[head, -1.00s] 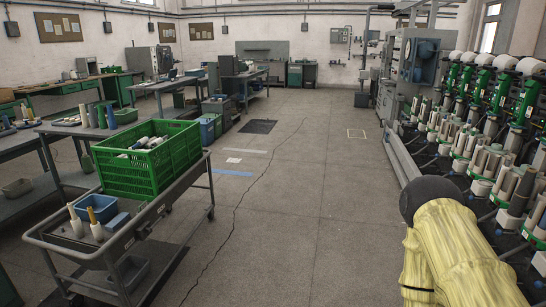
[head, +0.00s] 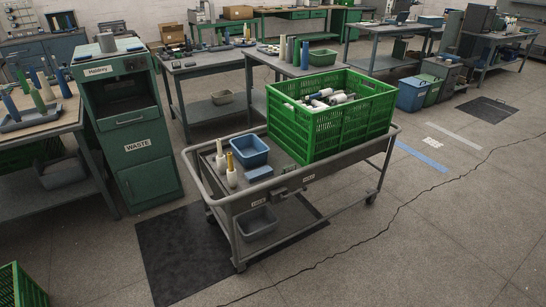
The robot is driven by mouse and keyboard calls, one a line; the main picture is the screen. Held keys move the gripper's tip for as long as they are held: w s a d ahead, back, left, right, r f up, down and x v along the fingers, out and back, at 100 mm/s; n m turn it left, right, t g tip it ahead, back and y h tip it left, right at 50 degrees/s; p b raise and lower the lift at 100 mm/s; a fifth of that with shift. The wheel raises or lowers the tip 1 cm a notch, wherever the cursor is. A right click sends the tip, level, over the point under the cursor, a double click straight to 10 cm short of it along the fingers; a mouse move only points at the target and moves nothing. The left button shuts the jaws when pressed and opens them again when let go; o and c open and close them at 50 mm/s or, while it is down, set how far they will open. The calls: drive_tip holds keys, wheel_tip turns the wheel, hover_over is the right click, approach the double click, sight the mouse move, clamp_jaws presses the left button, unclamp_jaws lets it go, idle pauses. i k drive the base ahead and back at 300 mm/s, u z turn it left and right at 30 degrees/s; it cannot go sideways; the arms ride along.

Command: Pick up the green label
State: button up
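I cannot make out a green label in the head view. The trolley (head: 345,168) in the middle carries a large green crate (head: 350,122) holding several pale cones or bobbins. On its left end stand two white bobbins, one with a yellow top (head: 231,170), beside a small blue bin (head: 249,152) and a flat blue item (head: 259,173). Small pale tags are on the trolley's front edge; their text is too small to read. My gripper is not in view.
A dark mat (head: 175,245) lies partly under the trolley. Another green crate (head: 20,285) is at the bottom left.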

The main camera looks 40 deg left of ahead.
sight(291, 168)
drive_tip(key=u, duration=0.8)
drive_tip(key=i, duration=1.1)
drive_tip(key=u, duration=0.85)
